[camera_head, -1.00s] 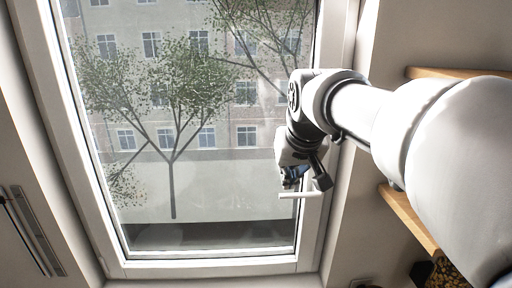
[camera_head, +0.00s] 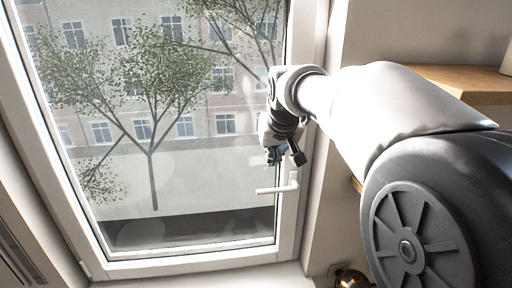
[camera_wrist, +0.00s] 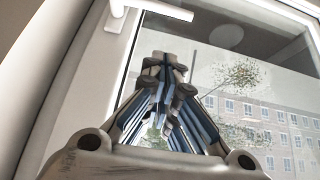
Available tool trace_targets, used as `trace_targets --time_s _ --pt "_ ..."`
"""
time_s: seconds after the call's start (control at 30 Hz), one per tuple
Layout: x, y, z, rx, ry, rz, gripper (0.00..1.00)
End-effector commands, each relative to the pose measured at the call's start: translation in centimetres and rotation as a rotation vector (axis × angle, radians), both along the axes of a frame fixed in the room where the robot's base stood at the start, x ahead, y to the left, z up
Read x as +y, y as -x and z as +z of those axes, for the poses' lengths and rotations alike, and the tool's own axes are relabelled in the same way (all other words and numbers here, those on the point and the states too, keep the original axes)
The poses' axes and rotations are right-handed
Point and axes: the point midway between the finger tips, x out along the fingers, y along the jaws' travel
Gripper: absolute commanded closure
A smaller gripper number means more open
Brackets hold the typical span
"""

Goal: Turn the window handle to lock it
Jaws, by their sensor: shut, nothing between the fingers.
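The white window handle (camera_head: 277,190) is on the right side of the window frame. Its lever points left, roughly level, from a mount on the frame. In the wrist view the handle (camera_wrist: 166,11) shows at the top, beyond my fingertips and cut off by the picture edge. My gripper (camera_head: 273,156) is above the lever in the head view, in front of the glass, with a visible gap to the lever. In the wrist view my gripper (camera_wrist: 165,62) has its fingertips together with nothing between them. It appears apart from the handle.
The white window frame (camera_head: 190,264) surrounds the glass and looks closed. A wooden shelf (camera_head: 455,82) is at the right, behind my arm. A round gold-coloured object (camera_head: 351,279) stands at the bottom right. The space left of the handle, before the glass, is clear.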

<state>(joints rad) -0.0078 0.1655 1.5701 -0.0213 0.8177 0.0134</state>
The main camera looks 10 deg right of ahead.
Motion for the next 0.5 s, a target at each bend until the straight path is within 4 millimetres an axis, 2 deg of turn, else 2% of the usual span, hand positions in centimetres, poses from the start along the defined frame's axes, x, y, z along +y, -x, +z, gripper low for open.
trace_targets --time_s 0.1,0.3,0.5 --pt "-0.1 -1.5 -2.4 0.005 0.0 0.0 1.0" --pt "-0.1 -3.5 -5.8 0.004 0.0 0.0 1.0" --pt "-0.1 -2.9 -8.3 0.001 0.001 -0.001 1.0"
